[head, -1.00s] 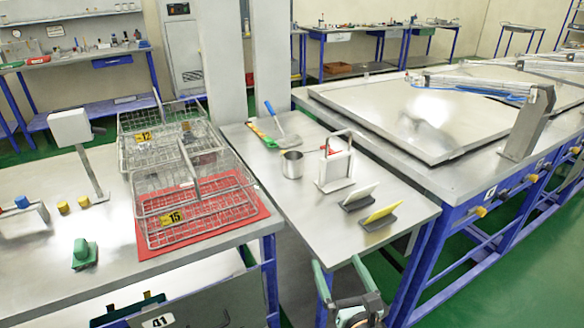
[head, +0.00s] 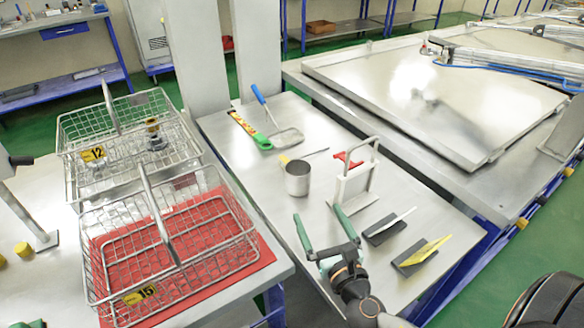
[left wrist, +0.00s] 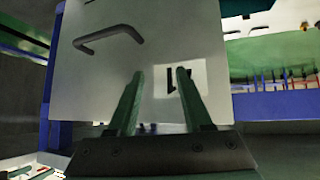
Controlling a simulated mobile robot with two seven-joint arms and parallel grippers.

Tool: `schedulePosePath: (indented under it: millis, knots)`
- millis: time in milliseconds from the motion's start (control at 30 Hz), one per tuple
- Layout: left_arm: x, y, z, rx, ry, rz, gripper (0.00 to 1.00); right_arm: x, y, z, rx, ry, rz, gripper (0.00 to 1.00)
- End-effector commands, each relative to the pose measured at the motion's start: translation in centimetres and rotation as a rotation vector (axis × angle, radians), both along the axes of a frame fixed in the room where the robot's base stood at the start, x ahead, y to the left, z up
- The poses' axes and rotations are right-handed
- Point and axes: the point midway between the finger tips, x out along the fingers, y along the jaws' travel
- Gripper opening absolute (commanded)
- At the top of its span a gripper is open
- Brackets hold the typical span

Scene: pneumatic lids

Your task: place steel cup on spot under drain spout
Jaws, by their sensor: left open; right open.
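The steel cup (head: 297,178) stands upright on the narrow steel table in the head view. My right gripper (head: 318,214) is open and empty, with its green fingers pointing toward the cup from the near side, apart from it. My left gripper (left wrist: 156,75) is open and empty in the left wrist view, in front of a pale panel with a dark handle. I cannot make out a drain spout or a marked spot under one in these frames.
A white stand (head: 355,182) is just right of the cup. Two small card holders, one with a yellow card (head: 424,256), stand nearer. A spatula (head: 284,137) lies behind. Wire baskets (head: 170,240) fill the left bench, and a large steel lid (head: 430,95) lies right.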

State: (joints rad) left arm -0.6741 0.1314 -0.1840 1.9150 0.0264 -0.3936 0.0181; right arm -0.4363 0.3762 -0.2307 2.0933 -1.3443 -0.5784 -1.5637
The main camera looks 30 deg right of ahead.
Motion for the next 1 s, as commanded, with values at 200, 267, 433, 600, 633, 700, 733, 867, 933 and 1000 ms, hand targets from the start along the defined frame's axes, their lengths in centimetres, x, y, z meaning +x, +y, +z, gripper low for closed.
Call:
schedulePosePath:
  millis: [200,267,433,600,633,700,733,867,933,1000]
  knots:
    - [-0.2,0.0,0.5,0.000,0.005,0.000,0.50,2.2,-0.5,0.3,-0.002,-0.003,-0.001,1.00]
    - [-0.3,0.0,0.7,0.000,0.007,0.000,0.50,3.3,-0.7,0.2,-0.002,-0.003,0.000,1.00]
    - [-0.4,0.0,0.9,0.000,0.009,-0.001,0.50,5.9,-1.2,0.1,0.000,-0.002,-0.001,1.00]
    - [-0.4,0.0,1.0,0.000,0.009,-0.001,0.50,7.1,-1.4,0.0,0.001,0.000,0.001,1.00]
    - [-0.4,0.0,1.0,0.000,0.009,-0.001,0.50,7.2,-1.5,0.0,0.001,0.000,0.001,1.00]
    - [-0.4,0.0,1.1,0.000,0.009,-0.001,0.50,7.8,-1.6,-0.1,0.001,0.000,0.000,1.00]
    - [-0.4,0.0,1.1,0.000,0.009,-0.001,0.50,8.1,-1.7,-0.1,0.001,-0.001,-0.001,1.00]
    - [-0.4,0.0,1.2,0.000,0.009,-0.001,0.50,10.0,-2.2,-0.3,0.001,-0.001,-0.001,1.00]
    - [-0.4,0.0,1.3,0.000,0.008,0.000,0.50,11.0,-2.4,-0.4,0.001,-0.001,-0.001,1.00]
    - [-0.3,0.0,1.3,0.000,0.008,0.000,0.50,11.7,-2.5,-0.4,0.001,-0.001,0.000,1.00]
